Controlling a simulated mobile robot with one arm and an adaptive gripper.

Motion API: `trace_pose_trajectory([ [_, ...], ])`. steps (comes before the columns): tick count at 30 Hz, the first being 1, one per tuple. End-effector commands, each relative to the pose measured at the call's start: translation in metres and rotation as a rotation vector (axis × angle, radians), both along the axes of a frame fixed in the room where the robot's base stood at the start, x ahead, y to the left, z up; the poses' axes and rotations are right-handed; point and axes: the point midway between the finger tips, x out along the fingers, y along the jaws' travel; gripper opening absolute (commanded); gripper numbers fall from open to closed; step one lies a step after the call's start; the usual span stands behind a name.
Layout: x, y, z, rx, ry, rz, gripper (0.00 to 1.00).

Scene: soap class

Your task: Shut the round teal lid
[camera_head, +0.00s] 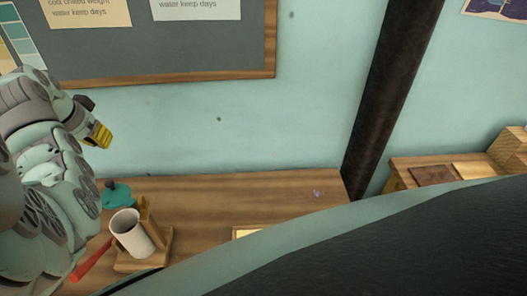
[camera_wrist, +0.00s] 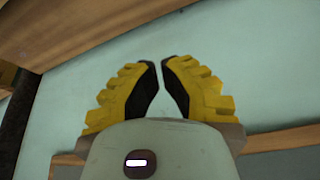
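A teal object with a dark knob (camera_head: 116,195), which looks like the round lid, is on the wooden table at the left of the head view, just behind a white cup. Whether it is raised or seated on something is too small to tell. My gripper (camera_head: 101,136) is up in the air above and behind it, in front of the wall and well clear of it. In the wrist view the yellow fingers (camera_wrist: 161,65) slant inward, with a narrow gap between their tips and nothing between them. The lid is not in the wrist view.
A white cup (camera_head: 137,233) stands on a small wooden holder (camera_head: 150,261), close to the teal object. A red stick (camera_head: 92,259) lies left of it. The table's middle (camera_head: 270,200) is mostly clear. A dark post (camera_head: 385,100) stands right of the table.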

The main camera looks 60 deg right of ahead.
Motion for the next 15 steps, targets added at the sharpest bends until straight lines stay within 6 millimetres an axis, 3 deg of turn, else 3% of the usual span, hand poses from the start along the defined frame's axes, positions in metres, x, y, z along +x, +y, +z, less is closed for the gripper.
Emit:
trace_pose_trajectory([
  [5, -0.011, -0.003, -0.006, 0.023, 0.045, -0.045, 0.00],
  [15, -0.007, -0.011, -0.031, 0.025, 0.049, -0.042, 0.00],
])
